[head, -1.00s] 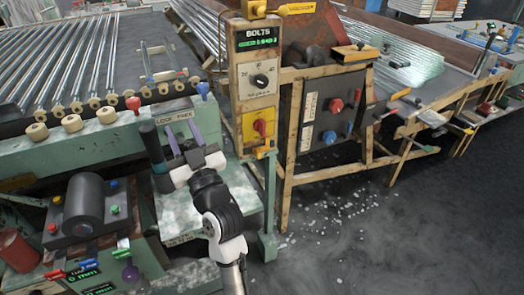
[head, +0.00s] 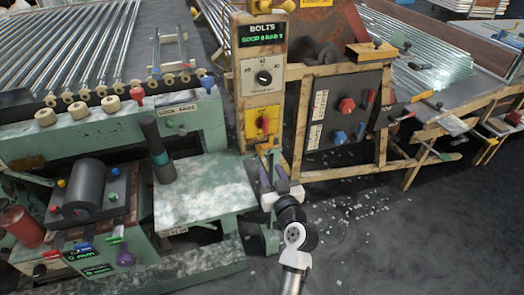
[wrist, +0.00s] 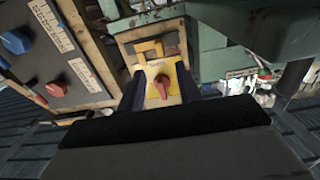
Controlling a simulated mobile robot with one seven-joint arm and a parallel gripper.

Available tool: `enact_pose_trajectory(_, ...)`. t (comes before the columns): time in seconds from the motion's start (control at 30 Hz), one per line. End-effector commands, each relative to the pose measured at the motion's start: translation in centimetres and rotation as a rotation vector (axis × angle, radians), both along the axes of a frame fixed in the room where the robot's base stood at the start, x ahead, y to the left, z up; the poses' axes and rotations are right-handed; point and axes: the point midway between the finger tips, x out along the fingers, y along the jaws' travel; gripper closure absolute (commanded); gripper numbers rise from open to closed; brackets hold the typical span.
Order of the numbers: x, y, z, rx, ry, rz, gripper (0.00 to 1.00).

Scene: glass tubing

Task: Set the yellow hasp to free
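A yellow plate with a red turn handle (head: 264,124) is on the post under the BOLTS display; the handle also shows in the wrist view (wrist: 163,84). A yellow-orange bracket that looks like the hasp (wrist: 149,48) is beyond the plate in the wrist view. Its setting is too small to read. My gripper (head: 270,167) is in front of the post, below the plate in the head view. Its dark fingers are apart and empty, framing the plate in the wrist view without visible contact.
A dark panel with red and blue knobs (head: 347,112) stands right of the post. A green bench (head: 205,190) with an upright dark lever (head: 158,150) is to the left. White fragments litter the floor at right.

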Motion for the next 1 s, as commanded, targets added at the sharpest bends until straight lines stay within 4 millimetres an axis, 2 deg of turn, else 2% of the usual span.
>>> enact_pose_trajectory(0.03,1.2,0.5,0.5,-0.002,-0.001,0.003,0.65)
enact_pose_trajectory(0.2,4.6,1.6,0.3,-0.001,0.0,0.003,0.65)
enact_pose_trajectory(0.4,7.4,2.5,0.2,-0.001,0.0,0.001,0.65)
enact_pose_trajectory(0.6,8.5,2.8,0.1,-0.001,0.0,0.001,0.65)
enact_pose_trajectory(0.87,8.6,2.9,0.0,-0.001,0.0,0.0,0.65)
enact_pose_trajectory(1.0,8.6,2.8,0.0,-0.001,0.0,0.0,0.84)
